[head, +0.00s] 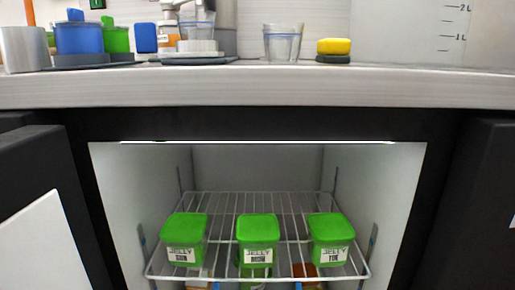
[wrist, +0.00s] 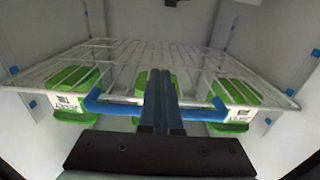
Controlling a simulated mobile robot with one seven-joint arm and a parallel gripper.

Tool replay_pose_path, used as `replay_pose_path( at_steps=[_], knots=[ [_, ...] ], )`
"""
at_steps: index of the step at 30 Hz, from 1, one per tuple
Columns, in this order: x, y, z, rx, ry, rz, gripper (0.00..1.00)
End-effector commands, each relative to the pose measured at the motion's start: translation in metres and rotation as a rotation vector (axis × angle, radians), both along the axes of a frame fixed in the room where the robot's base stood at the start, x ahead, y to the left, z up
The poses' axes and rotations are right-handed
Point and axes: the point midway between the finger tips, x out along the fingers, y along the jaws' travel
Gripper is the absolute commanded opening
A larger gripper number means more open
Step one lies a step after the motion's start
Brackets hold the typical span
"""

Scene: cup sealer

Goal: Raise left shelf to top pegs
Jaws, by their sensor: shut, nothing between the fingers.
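A white wire shelf (head: 282,200) sits inside the open fridge compartment in the head view. It carries three tubs with green lids and JELLY labels: left (head: 184,240), middle (head: 258,240) and right (head: 329,240). The shelf also shows in the wrist view (wrist: 130,58). Small blue pegs show on the side walls, one at the left (wrist: 33,104) and one at the right (wrist: 290,92). My gripper (wrist: 160,75) is shut and empty, in front of the shelf's middle. A blue bar (wrist: 115,110) with angled ends runs across at the fingers; its attachment is unclear.
A dark open door (head: 45,170) stands at the left. The counter (head: 290,85) above holds cups, a clear glass (head: 283,42) and a yellow sponge (head: 334,46). More items show below the shelf, partly hidden. Free space lies above the tubs.

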Motion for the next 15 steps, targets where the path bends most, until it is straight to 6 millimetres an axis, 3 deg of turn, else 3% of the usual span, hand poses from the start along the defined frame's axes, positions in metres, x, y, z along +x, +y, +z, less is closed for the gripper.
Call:
replay_pose_path(
  at_steps=[15],
  knots=[
    [0.0,0.0,0.023,0.0,0.0,0.0,0.0]
  ],
)
